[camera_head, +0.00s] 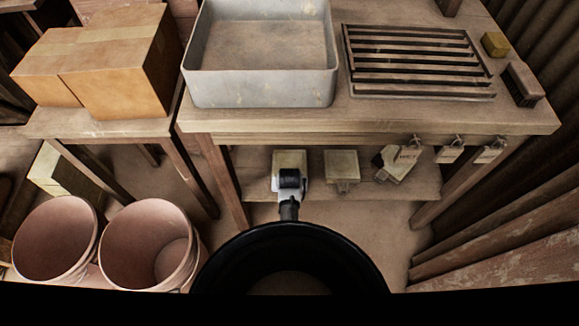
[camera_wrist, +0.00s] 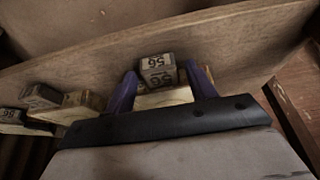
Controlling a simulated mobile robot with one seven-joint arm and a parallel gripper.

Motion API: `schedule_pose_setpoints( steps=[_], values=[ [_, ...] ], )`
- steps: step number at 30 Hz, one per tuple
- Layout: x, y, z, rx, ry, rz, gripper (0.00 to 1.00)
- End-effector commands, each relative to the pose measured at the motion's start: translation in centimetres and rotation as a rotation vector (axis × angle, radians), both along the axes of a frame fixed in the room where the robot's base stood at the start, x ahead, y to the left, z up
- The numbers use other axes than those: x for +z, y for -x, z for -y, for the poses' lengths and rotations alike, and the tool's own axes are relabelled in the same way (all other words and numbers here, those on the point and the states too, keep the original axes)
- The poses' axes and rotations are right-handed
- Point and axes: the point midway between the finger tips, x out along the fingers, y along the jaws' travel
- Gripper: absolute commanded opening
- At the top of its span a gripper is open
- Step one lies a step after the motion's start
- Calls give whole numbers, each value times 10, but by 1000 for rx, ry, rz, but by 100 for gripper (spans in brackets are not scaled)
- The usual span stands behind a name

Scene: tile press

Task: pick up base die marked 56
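The base die marked 56 (camera_wrist: 157,70) is a small grey-brown block with dark "56" markings on two faces. It is in the wrist view between the two purple fingers of my gripper (camera_wrist: 160,78). A narrow gap seems to show on each side of it, so the fingers look open around it. A pale yellowish piece (camera_wrist: 163,97) lies just under or in front of the die. In the head view my wrist (camera_head: 289,182) reaches over the low shelf and hides the die; a pale piece (camera_head: 290,158) shows behind it.
More dies or blocks lie on the low shelf (camera_head: 250,185): one in the middle (camera_head: 341,166), another tilted at right (camera_head: 396,172). The bench top (camera_head: 365,116) overhangs the shelf, with tags (camera_head: 449,154) hanging from its edge. Two buckets (camera_head: 147,247) stand at left.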

Motion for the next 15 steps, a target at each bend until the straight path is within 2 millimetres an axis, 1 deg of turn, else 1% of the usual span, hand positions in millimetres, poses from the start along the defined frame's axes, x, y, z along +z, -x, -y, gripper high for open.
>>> schedule_pose_setpoints(
  steps=[1,2,12,15],
  values=[
    [0,0,0,0,0,0,49],
    [0,0,0,0,0,0,45],
    [0,0,0,0,0,0,0],
    [2,-1,0,0,0,4,0]
  ],
)
